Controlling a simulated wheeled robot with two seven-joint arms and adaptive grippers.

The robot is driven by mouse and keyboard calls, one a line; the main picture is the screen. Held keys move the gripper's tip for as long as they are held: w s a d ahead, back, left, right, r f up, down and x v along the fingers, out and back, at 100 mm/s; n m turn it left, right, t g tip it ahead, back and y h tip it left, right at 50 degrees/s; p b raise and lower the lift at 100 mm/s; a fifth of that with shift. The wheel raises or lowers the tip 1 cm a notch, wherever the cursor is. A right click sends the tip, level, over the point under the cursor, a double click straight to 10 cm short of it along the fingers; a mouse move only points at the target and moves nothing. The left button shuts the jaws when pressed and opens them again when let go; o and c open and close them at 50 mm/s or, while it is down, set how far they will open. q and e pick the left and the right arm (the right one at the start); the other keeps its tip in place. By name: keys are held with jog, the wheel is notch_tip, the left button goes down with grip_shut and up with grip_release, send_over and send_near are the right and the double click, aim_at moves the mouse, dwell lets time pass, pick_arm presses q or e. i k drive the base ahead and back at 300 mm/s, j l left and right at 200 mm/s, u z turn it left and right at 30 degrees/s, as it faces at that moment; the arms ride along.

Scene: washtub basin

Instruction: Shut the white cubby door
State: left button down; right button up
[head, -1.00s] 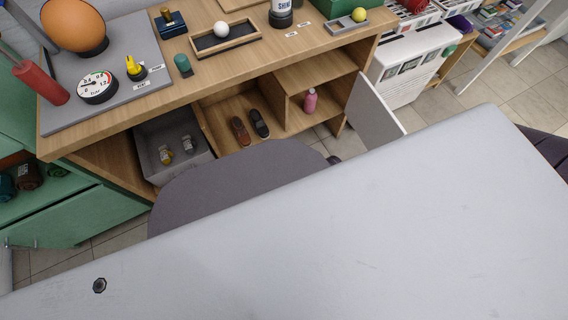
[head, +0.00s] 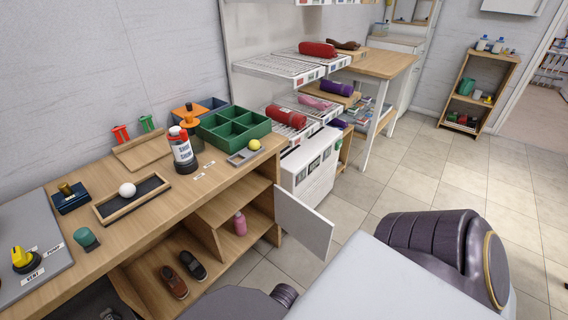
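The white cubby door (head: 304,223) stands open in the head view. It is hinged at the right front edge of the wooden bench (head: 163,200) and swings out over the floor. Behind it the cubby is open, with a pink bottle (head: 240,223) on its lower shelf. Dark parts of my own body show at the bottom and lower right, apart from the door. Neither of my grippers shows in the view.
Shoes (head: 185,272) sit in the open compartment left of the cubby. A white drawer unit (head: 309,168) stands just beyond the door. The bench top carries a green divided box (head: 234,134), a bottle and trays. Tiled floor (head: 395,160) is clear to the right.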

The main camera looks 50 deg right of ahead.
aim_at(314, 231)
jog(key=k+l, duration=0.1)
jog(key=l, duration=0.2)
jog(key=k+l+u, duration=0.15)
jog(key=l, duration=0.2)
jog(key=k+l, duration=0.15)
jog(key=l, duration=0.15)
jog(key=k+l+u, duration=0.1)
jog(key=l, duration=0.4)
jog(key=k+l+u, duration=0.1)
jog(key=l, duration=0.45)
jog(key=l+u, duration=0.3)
jog(key=l, duration=1.3)
jog(key=k, duration=0.05)
